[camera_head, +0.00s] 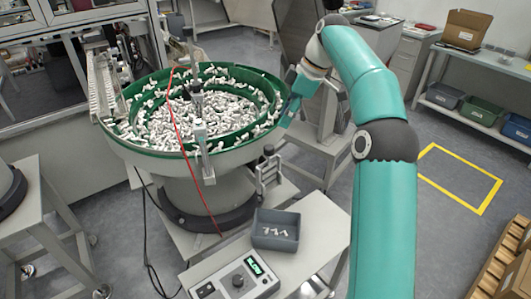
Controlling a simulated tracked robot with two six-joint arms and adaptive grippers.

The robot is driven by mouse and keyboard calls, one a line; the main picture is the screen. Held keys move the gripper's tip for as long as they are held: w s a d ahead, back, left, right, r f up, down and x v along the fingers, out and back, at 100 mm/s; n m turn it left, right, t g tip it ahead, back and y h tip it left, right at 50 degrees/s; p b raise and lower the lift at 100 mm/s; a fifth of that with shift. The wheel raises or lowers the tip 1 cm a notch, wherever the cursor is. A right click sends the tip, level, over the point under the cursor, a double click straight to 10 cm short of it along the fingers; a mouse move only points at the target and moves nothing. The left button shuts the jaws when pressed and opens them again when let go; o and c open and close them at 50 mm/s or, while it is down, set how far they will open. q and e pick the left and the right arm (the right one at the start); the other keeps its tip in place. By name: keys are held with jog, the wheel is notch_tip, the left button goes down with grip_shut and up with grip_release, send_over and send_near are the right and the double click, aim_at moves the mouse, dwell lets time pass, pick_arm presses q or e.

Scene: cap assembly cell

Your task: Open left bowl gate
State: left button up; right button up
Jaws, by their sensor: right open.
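A large round feeder bowl (127,148) with a green inside stands at the centre left, full of small white parts. An upright metal fitting with a pale block (201,138) is fixed at its front rim; I cannot tell whether this is the gate, or whether it is open or shut. My right arm comes in from the lower right and bends down beside the bowl's right rim. My left gripper is not in view.
A low grey table (318,225) in front holds a dark bin (276,230) with a few white parts and a control box (235,283) with a lit display. A thin red line (195,165) crosses the bowl's front. Clear floor with a yellow outline (452,208) lies right.

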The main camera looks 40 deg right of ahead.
aim_at(270, 146)
jog(key=b+x, duration=0.1)
jog(key=x, duration=1.2)
jog(key=shift+s+d+f, duration=0.1)
jog(key=shift+s+f, duration=0.05)
jog(key=shift+s, duration=0.05)
jog(key=shift+c, duration=0.2)
grip_shut()
